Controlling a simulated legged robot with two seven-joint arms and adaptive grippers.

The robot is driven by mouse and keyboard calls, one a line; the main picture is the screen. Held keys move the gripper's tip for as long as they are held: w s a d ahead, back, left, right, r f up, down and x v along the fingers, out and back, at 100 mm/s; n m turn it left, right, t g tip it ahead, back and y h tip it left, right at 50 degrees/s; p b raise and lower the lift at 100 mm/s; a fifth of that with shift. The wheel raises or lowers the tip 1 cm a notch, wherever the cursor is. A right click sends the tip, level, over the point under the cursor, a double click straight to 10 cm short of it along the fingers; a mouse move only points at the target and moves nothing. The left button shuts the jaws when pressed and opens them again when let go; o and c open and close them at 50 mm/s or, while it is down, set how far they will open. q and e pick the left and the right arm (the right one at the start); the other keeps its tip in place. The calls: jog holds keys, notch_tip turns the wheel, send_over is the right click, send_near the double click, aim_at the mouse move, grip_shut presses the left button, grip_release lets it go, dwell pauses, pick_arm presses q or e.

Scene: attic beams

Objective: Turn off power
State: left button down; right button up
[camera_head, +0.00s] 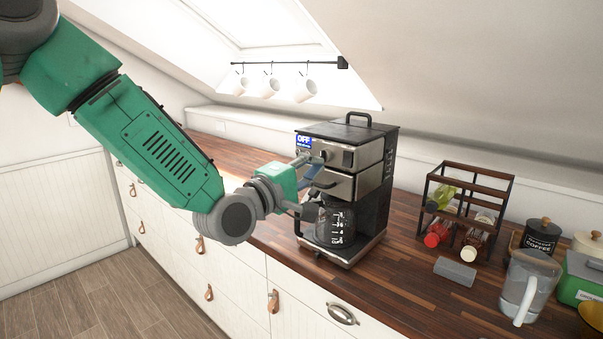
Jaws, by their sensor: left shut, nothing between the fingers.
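A black and silver coffee machine (368,165) stands on the wooden counter, with a glass carafe (336,223) in its lower bay. A small blue display (304,141) on its upper front reads "OFF". My right gripper is not in view.
A dark rack (464,205) with bottles stands to the right. A grey block (455,271), a clear pitcher (527,290), a coffee canister (540,239) and a green box (580,280) are near it. White mugs (270,86) hang behind. The counter left of the machine is clear.

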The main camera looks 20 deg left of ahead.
pick_arm(q)
jog(key=s+a+f+m+g+y+b, duration=0.1)
jog(key=s+f+m+g, duration=0.2)
jog(key=f, duration=0.8)
jog(key=s+f+m+g+y+b, duration=0.1)
jog(key=s+f+g+b, duration=0.15)
jog(key=s+f, duration=0.6)
jog(key=s+a+f+m+g+y+b, duration=0.1)
jog(key=s+f+m+g, duration=0.15)
jog(key=f, duration=1.05)
jog(key=s+a+f+m+g+y+b, duration=0.1)
jog(key=s+a+f+m+g+b, duration=0.1)
jog(key=s+f, duration=0.8)
jog(key=s+a+f+m+g+y+b, duration=0.2)
jog(key=s+a+f+m+g, duration=0.2)
jog(key=s+f, duration=0.7)
jog(key=s+m+g, duration=0.2)
jog(key=s+g, duration=0.1)
jog(key=s, duration=0.3)
jog(key=shift+f+g+y, duration=0.25)
jog(key=shift+g+y, duration=0.05)
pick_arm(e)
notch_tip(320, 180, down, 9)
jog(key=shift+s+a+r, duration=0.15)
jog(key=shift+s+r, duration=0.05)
